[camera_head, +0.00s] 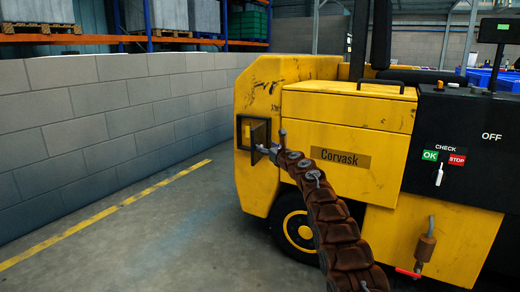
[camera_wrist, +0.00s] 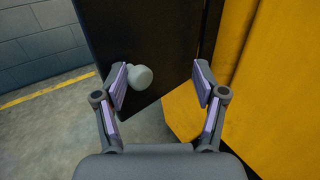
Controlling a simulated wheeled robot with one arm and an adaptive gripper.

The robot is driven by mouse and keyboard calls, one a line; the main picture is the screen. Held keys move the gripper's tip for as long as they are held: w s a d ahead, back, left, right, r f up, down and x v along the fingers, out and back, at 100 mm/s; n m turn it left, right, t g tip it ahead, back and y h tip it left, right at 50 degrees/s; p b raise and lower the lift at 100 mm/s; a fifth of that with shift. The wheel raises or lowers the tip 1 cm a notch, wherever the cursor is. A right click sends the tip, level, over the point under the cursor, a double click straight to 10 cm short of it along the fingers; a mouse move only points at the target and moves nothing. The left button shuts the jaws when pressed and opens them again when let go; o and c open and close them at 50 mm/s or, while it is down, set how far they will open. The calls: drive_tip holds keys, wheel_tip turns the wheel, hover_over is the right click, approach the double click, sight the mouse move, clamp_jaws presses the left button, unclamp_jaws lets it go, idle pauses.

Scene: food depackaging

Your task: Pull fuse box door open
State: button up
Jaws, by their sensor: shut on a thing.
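The fuse box door (camera_head: 260,133) stands swung out from its small dark recess at the left corner of the yellow machine (camera_head: 352,108). In the wrist view the door is a dark panel (camera_wrist: 150,30) with a pale round knob (camera_wrist: 140,77). My gripper (camera_head: 268,152) is at the door. The knob lies against the left finger, with a gap to the right finger. The right fingertip is near the door's edge, its contact unclear. The inside of the box is mostly hidden.
A grey block wall (camera_head: 110,125) runs along the left. The floor (camera_head: 170,225) between it and the machine is clear, with a yellow line (camera_head: 100,215). The machine's wheel (camera_head: 300,232) is below the box. A control panel (camera_head: 450,150) is at right.

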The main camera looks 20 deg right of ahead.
drive_tip(key=shift+o, duration=0.6)
drive_tip(key=shift+d+r, duration=0.1)
drive_tip(key=shift+r, duration=0.15)
drive_tip(key=shift+w+a+f, duration=0.1)
drive_tip(key=shift+a+f, duration=0.05)
drive_tip(key=shift+a, duration=0.5)
drive_tip(key=shift+a+f, duration=0.1)
drive_tip(key=shift+a, duration=0.05)
drive_tip(key=s+d, duration=0.1)
drive_tip(key=s, duration=0.6)
drive_tip(key=shift+s, duration=0.15)
idle(0.7)
